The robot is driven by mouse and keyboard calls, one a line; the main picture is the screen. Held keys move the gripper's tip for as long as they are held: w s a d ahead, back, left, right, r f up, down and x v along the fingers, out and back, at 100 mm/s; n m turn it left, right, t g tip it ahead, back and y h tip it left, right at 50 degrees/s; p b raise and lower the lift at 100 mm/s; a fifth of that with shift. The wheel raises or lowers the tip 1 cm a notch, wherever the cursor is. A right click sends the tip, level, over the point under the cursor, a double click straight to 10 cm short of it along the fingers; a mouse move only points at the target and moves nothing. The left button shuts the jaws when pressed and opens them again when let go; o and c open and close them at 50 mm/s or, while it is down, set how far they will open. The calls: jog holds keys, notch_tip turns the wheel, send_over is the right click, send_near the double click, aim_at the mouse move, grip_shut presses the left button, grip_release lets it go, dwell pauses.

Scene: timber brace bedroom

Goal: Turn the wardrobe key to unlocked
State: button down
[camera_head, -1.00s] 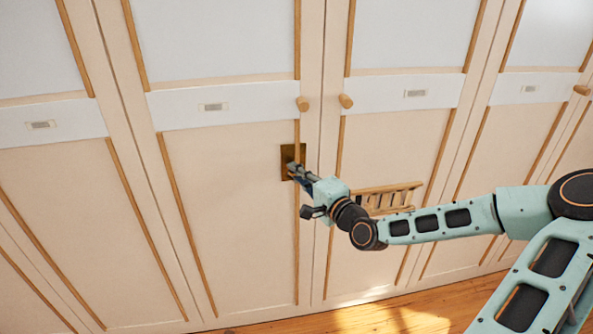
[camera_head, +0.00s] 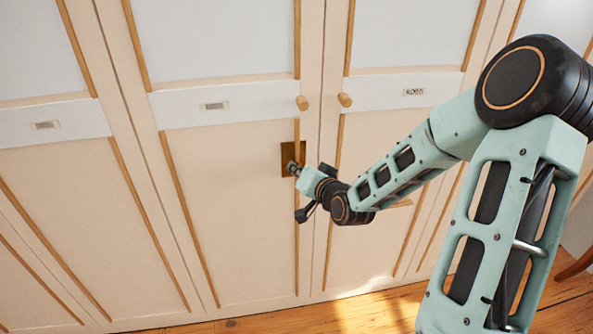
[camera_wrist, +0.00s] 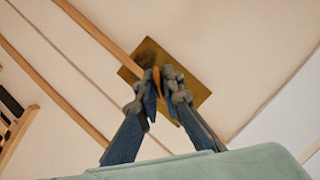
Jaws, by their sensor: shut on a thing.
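The wardrobe (camera_head: 230,220) has tall cream doors with timber strips. A square brass lock plate (camera_head: 287,152) sits on one door, below a round wooden knob (camera_head: 302,103). My gripper (camera_head: 292,168) is at this plate. In the wrist view the plate (camera_wrist: 190,88) appears tilted behind my fingertips (camera_wrist: 160,78). The fingers are shut on the key (camera_wrist: 156,80), of which only a thin orange-brown edge shows between them. The rest of the key and the keyhole are hidden, so I cannot tell the key's angle in the lock.
A second wooden knob (camera_head: 345,100) is on the neighbouring door to the right. A small wooden rack (camera_wrist: 12,125) shows at the wrist view's left edge; my arm hides most of it in the head view. The wooden floor (camera_head: 300,318) below the doors is clear.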

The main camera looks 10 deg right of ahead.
jog(key=n+b, duration=0.1)
jog(key=n+h+b, duration=0.1)
jog(key=b, duration=0.1)
jog(key=shift+a+f+n+h+b, duration=0.1)
jog(key=shift+f+n+h+b, duration=0.05)
jog(key=shift+n+h+b, duration=0.15)
jog(key=n+h+b, duration=0.1)
jog(key=n+b, duration=0.1)
jog(key=b, duration=0.2)
jog(key=shift+h, duration=0.3)
jog(key=shift+r, duration=0.2)
jog(key=c, duration=2.2)
grip_release()
jog(key=shift+o, duration=0.2)
jog(key=v, duration=0.7)
jog(key=shift+s+r, duration=0.15)
jog(key=shift+r, duration=0.05)
jog(key=shift+g, duration=0.3)
